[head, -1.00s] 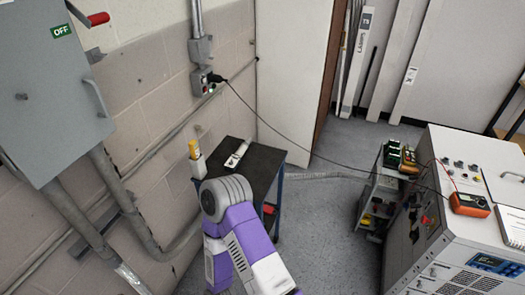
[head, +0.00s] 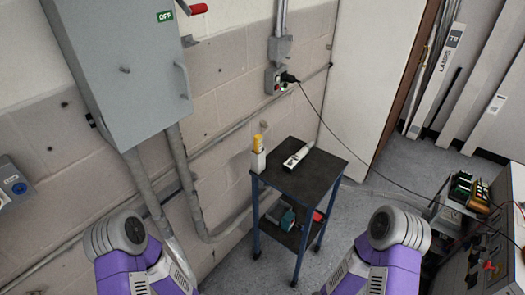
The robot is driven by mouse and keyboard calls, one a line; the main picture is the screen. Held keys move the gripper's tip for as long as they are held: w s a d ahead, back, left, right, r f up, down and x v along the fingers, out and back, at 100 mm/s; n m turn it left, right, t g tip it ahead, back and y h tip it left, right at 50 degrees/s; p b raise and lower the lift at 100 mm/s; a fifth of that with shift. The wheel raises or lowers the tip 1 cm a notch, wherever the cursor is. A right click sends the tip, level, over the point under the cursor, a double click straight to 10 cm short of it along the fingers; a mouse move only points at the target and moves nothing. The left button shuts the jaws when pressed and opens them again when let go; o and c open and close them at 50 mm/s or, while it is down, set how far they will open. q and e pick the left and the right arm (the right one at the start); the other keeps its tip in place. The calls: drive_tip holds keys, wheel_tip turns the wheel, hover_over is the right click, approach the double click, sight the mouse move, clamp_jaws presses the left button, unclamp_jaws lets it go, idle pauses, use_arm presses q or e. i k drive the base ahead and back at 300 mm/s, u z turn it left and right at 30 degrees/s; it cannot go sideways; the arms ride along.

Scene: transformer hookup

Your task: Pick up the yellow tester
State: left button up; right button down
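A small yellow upright piece (head: 257,141), which looks like the yellow tester, stands in a white holder (head: 258,161) at the back left corner of a dark-topped cart (head: 318,176). A white and dark handheld device (head: 297,156) lies on the cart top to its right. Two of my purple and grey arm sections rise at the bottom left and bottom right, apart from the cart. Neither gripper shows, so their state is hidden.
The cart's lower shelf (head: 290,238) holds a teal and a red item. A grey cabinet (head: 118,65) with a red handle hangs on the block wall. A black cable (head: 345,138) runs from the wall socket to the right. Grey floor (head: 340,240) is clear beside the cart.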

sight(258, 139)
drive_tip(key=z, duration=1.7)
drive_tip(key=i, duration=1.25)
drive_tip(key=u, duration=2.55)
